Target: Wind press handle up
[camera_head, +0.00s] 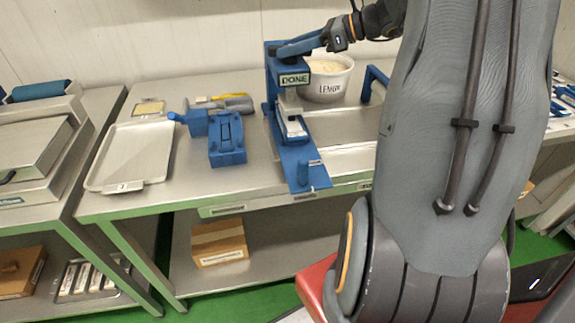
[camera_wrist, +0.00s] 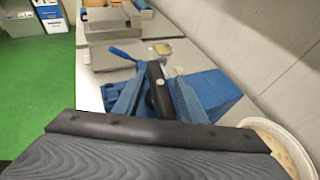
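The blue press (camera_head: 272,90) stands on the steel table with a "DONE" label on its upper part. Its dark handle (camera_wrist: 157,92) is a bar at the top with a light round bolt. My gripper (camera_head: 290,47) is at the top of the press, reaching in from the right. In the wrist view, my two blue fingers (camera_wrist: 157,82) lie on either side of the dark handle. I cannot tell whether they touch it or leave a small gap. A pale block sits low inside the press, above its long blue base.
A white tub (camera_head: 328,88) marked "LEMON" stands close behind and right of the press. A blue clamp-like fixture (camera_head: 226,140) and a light tray (camera_head: 130,155) are to the left. The wall is close behind. A carton (camera_head: 218,243) sits on the lower shelf.

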